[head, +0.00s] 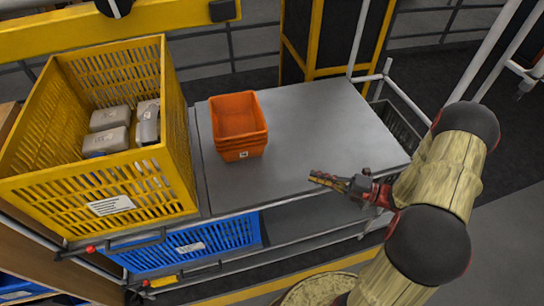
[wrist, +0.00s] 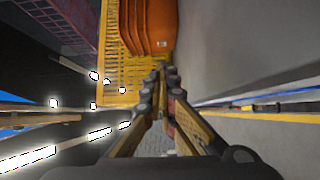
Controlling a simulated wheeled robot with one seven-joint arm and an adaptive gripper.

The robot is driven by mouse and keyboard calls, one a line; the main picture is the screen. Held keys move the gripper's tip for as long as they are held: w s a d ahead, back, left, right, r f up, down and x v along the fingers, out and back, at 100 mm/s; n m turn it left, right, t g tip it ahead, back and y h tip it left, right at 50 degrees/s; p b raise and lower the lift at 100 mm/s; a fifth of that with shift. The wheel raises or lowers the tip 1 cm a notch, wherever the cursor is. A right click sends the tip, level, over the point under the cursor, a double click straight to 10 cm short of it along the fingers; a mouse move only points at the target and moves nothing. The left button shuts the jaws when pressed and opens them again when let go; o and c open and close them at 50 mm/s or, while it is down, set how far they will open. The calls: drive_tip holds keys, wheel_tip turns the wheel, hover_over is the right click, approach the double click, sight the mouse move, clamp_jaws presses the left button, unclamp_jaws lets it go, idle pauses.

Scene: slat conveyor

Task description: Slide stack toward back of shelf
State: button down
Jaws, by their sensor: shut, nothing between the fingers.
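A stack of orange bins (head: 238,122), nested in one another, stands upright on the grey shelf top (head: 310,130), left of its middle. The stack has a small white label on its front. My gripper (head: 314,177) is shut and empty, to the right of the stack and nearer the front edge, apart from it. In the wrist view, my shut fingers (wrist: 164,72) point toward the orange stack (wrist: 150,25), which shows at the top with its several rims in layers. The stack's far side is hidden.
A large yellow crate (head: 105,206) with grey items inside stands left of the stack. A blue crate (head: 190,246) sits on the level below. White posts (head: 358,40) rise at the shelf's back right. The shelf top behind and right of the stack is clear.

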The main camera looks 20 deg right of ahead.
drive_tip(key=b, duration=0.4)
approach(257, 150)
drive_tip(key=a, duration=0.1)
drive_tip(key=s+a, duration=0.1)
drive_tip(key=a, duration=0.1)
drive_tip(key=shift+s+a+f, duration=0.2)
drive_tip(key=shift+s, duration=0.1)
drive_tip(key=shift+w+b, duration=0.5)
drive_tip(key=shift+w, duration=0.7)
drive_tip(key=shift+w+a+r, duration=0.1)
drive_tip(key=shift+w+a, duration=0.05)
drive_tip(key=shift+w, duration=0.6)
drive_tip(key=shift+w+r, duration=0.1)
drive_tip(key=shift+w, duration=0.1)
drive_tip(key=w+p, duration=0.1)
drive_tip(key=w, duration=0.2)
drive_tip(key=w+a+p, duration=0.1)
drive_tip(key=w+p, duration=0.1)
drive_tip(key=w, duration=0.2)
drive_tip(key=w+p, duration=0.1)
drive_tip(key=w, duration=0.3)
drive_tip(key=shift+a+p, duration=0.25)
drive_tip(key=shift+p, duration=0.05)
drive_tip(key=shift+s, duration=0.1)
